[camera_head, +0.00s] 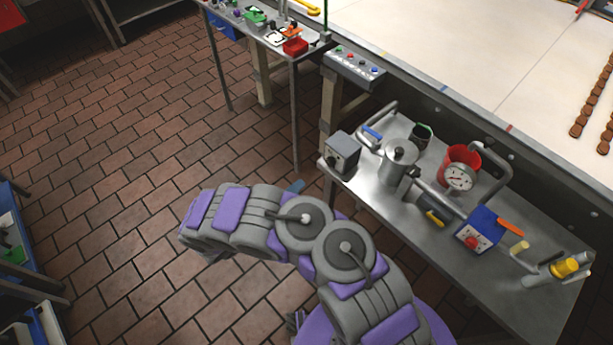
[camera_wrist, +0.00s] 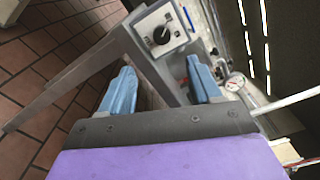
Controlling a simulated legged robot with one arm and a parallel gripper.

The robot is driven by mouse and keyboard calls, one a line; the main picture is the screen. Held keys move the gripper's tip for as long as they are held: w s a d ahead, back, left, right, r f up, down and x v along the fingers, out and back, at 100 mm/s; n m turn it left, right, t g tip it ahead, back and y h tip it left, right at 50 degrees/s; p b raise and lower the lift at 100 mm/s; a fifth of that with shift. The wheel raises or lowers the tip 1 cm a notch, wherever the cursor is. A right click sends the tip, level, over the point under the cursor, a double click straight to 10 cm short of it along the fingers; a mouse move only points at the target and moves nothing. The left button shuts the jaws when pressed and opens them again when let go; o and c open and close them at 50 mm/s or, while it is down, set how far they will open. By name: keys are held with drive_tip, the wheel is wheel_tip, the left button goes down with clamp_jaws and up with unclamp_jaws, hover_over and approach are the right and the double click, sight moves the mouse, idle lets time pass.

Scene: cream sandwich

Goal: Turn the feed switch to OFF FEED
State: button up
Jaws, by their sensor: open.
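A grey switch box (camera_head: 343,155) stands at the left front corner of the metal side table. In the wrist view its white face and black rotary knob (camera_wrist: 162,34) show ahead of my fingers. I cannot read the markings, so the knob's setting is unclear. My gripper (camera_wrist: 161,84) is open, with its two blue fingers apart and nothing between them. The box lies beyond the fingertips, with a gap between. In the head view my arm hides most of the gripper; a blue fingertip (camera_head: 296,186) shows left of the box.
The metal side table (camera_head: 397,225) also holds a steel pot (camera_head: 399,163), a red pot with a gauge (camera_head: 462,172) and a blue box with a red knob (camera_head: 480,232). A table leg (camera_wrist: 60,88) crosses the wrist view. Brick floor (camera_head: 120,180) is clear at left.

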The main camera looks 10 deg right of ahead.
drive_tip(key=v, duration=0.3)
drive_tip(key=shift+s+a, duration=0.1)
drive_tip(key=shift+a, duration=0.05)
idle(0.5)
